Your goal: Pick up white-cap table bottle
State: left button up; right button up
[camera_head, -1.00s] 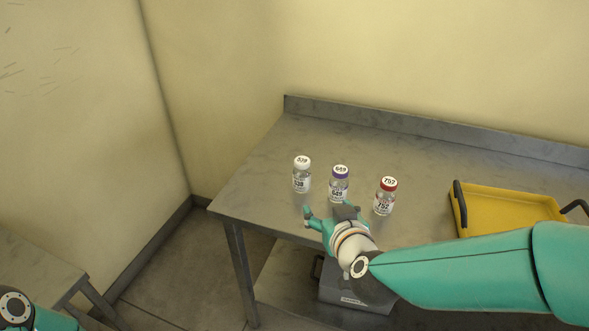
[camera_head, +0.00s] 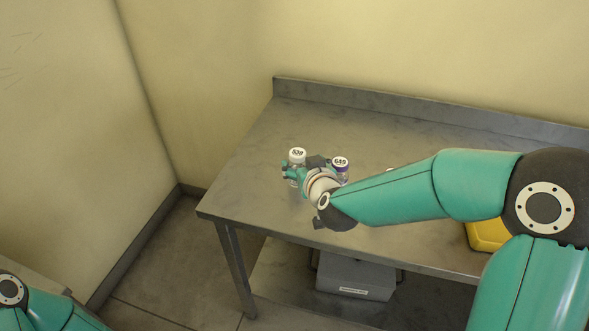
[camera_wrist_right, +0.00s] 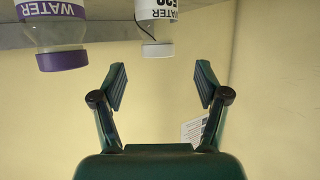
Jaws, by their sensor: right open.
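The white-cap bottle (camera_head: 297,156) stands on the metal table (camera_head: 235,195). Its cap shows in the head view, with its body partly hidden by my right gripper (camera_head: 303,170). In the right wrist view the white-cap bottle (camera_wrist_right: 156,35) appears upside down, just beyond the fingertips and roughly in line with the gap between them. My right gripper (camera_wrist_right: 161,84) is open and nothing is between its fingers. My left gripper is out of view; only part of the left arm shows at lower left.
The purple-cap bottle (camera_head: 341,165) stands close to the right of the white-cap one, and also shows in the wrist view (camera_wrist_right: 60,45). The red-cap bottle is almost wholly hidden by my right arm. A yellow tray (camera_head: 487,235) is mostly covered. The table's left end is clear.

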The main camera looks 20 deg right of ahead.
aim_at(300, 159)
jog(key=shift+p+x, duration=0.5)
jog(key=shift+x, duration=3)
jog(key=shift+d, duration=0.1)
jog(key=c, duration=1.3)
